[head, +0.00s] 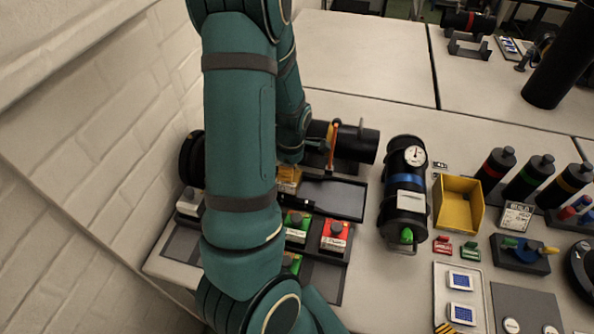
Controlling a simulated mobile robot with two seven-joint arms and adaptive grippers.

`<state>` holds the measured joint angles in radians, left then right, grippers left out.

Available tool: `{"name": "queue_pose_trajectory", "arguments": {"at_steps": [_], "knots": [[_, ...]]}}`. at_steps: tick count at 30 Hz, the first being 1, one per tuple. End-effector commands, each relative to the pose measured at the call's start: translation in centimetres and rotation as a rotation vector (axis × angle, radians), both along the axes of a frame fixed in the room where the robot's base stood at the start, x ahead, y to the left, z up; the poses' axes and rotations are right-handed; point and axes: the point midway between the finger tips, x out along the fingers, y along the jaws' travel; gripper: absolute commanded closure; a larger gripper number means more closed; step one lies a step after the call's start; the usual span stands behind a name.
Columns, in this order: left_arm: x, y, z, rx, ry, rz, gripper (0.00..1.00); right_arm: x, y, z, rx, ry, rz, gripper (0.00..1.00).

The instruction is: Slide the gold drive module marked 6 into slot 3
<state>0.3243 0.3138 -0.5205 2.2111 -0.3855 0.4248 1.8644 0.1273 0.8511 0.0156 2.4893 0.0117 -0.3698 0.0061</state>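A gold block (289,178), which looks like the gold drive module, shows in part beside my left arm's wrist. Its mark cannot be read. My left arm crosses the left half of the view and bends back down toward the block. Its fingers are hidden or lost against dark parts, so I cannot tell whether they touch the block. A dark rack (327,283) lies under the arm, holding a green module (297,225), a red module (335,235) and another green one (290,263). The slot numbers are not readable, so slot 3 cannot be picked out. My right gripper is not in view.
A black horizontal cylinder (357,144) lies behind the rack. A black canister with a gauge (405,185) stands right of it. A yellow bin (458,204), coloured cylinders (526,177) and a panel tray (460,290) fill the right. A brick wall borders the left. The rear tables are partly clear.

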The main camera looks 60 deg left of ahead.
Motion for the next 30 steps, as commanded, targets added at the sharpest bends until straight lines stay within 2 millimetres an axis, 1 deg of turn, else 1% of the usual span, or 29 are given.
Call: {"name": "queue_pose_trajectory", "arguments": {"at_steps": [21, 30], "knots": [[-3.7, 4.5, 0.0, 0.002, -0.001, 0.011, 1.00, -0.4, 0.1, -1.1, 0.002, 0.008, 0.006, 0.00], [-4.6, 5.5, 0.0, 0.001, -0.001, 0.012, 1.00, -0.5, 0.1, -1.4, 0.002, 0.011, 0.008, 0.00]]}}
